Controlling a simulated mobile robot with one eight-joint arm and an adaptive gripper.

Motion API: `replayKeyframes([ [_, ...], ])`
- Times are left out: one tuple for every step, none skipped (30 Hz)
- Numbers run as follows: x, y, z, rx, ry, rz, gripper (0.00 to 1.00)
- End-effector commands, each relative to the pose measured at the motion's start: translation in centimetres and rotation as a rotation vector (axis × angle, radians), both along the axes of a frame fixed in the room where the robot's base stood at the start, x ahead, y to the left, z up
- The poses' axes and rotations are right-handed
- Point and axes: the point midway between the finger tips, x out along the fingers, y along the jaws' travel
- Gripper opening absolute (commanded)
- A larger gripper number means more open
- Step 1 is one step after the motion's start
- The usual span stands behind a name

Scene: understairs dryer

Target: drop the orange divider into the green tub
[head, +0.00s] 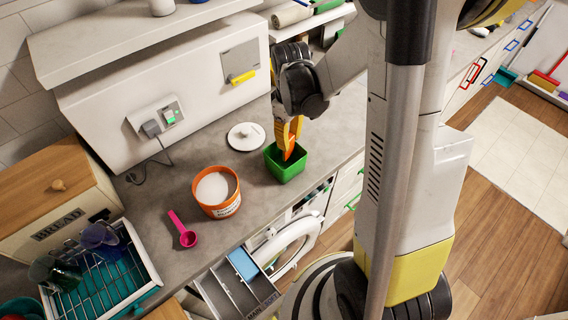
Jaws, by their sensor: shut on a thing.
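The green tub (286,172) stands on the grey counter, near its front edge. My gripper (289,148) points down over the tub. It is shut on the orange divider (291,152), whose lower end shows at the tub's opening. The gripper's fingers are also orange, so the line between them and the divider is hard to see. I cannot tell whether the divider touches the tub's floor or walls.
Left of the tub are an orange container of white powder (217,207), a pink scoop (183,233) and a white lid (246,136). A dish rack (125,279) and bread box (60,205) stand further left. An open drawer (235,290) juts out below the counter.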

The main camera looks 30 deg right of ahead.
Motion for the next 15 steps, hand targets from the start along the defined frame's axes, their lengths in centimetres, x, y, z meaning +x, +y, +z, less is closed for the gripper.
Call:
replayKeyframes([
  [0.0,0.0,0.0,0.0,0.0,0.0,0.0],
  [0.0,0.0,0.03,0.0,0.0,0.0,0.0],
  [0.0,0.0,0.06,0.0,0.0,0.0,0.0],
  [0.0,0.0,0.07,0.0,0.0,0.0,0.0],
  [0.0,0.0,0.08,0.0,0.0,0.0,0.0],
  [0.0,0.0,0.08,0.0,0.0,0.0,0.34],
  [0.0,0.0,0.09,0.0,0.0,0.0,0.43],
  [0.0,0.0,0.09,0.0,0.0,0.0,0.51],
  [0.0,0.0,0.09,0.0,0.0,0.0,0.51],
  [0.0,0.01,0.09,0.0,0.0,0.0,0.51],
  [0.0,0.01,0.08,0.0,0.0,0.0,0.51],
  [0.0,0.01,0.09,0.0,0.0,0.0,0.51],
  [-0.01,0.0,0.08,0.0,0.0,0.0,0.51],
  [-0.01,0.0,0.08,0.0,0.0,0.0,0.51],
  [-0.01,0.0,0.08,0.0,0.0,0.0,0.51],
])
